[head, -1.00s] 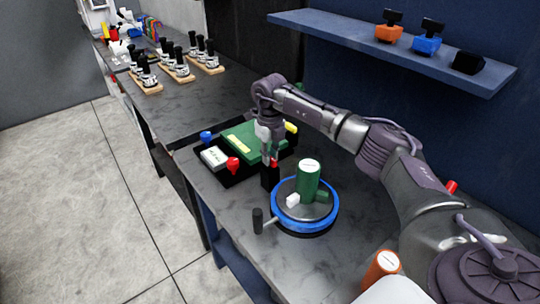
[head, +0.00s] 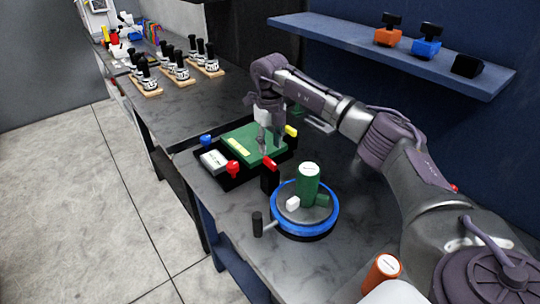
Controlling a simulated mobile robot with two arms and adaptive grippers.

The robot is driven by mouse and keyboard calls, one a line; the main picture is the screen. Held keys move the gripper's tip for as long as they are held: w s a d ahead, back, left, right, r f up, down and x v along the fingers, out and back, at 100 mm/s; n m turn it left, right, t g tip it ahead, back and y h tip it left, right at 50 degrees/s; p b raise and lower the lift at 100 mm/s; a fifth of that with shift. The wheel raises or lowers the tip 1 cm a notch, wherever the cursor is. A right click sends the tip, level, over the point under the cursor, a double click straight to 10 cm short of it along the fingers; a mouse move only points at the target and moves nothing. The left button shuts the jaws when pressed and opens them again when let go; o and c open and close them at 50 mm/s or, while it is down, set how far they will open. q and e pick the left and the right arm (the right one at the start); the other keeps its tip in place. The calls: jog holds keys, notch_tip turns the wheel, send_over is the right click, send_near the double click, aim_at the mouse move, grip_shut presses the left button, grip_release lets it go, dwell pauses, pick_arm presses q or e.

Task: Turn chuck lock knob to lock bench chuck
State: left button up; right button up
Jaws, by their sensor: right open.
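A round chuck with a blue ring (head: 332,218) stands on the bench, holding a green cylinder (head: 308,183) upright. A white block (head: 292,203) and a small green block sit beside the cylinder. Just behind and left of the chuck, a black post carries a red knob (head: 271,163), which I take for the lock knob. Its bar slants down to the right in the picture. My right gripper (head: 270,150) points down, open and empty, just behind the knob in the picture, in front of the green panel. It appears clear of the knob. My left gripper is not in view.
A black tray (head: 230,183) holds a green panel (head: 245,139), a white box and blue, red and yellow knobs. A crank handle (head: 257,223) sticks out left of the chuck. An orange cylinder (head: 382,270) stands at the front. A blue shelf (head: 345,32) hangs behind.

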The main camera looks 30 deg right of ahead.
aim_at(270, 160)
notch_tip(270, 160, up, 6)
jog(key=shift+a+f, duration=0.1)
dwell(0.7)
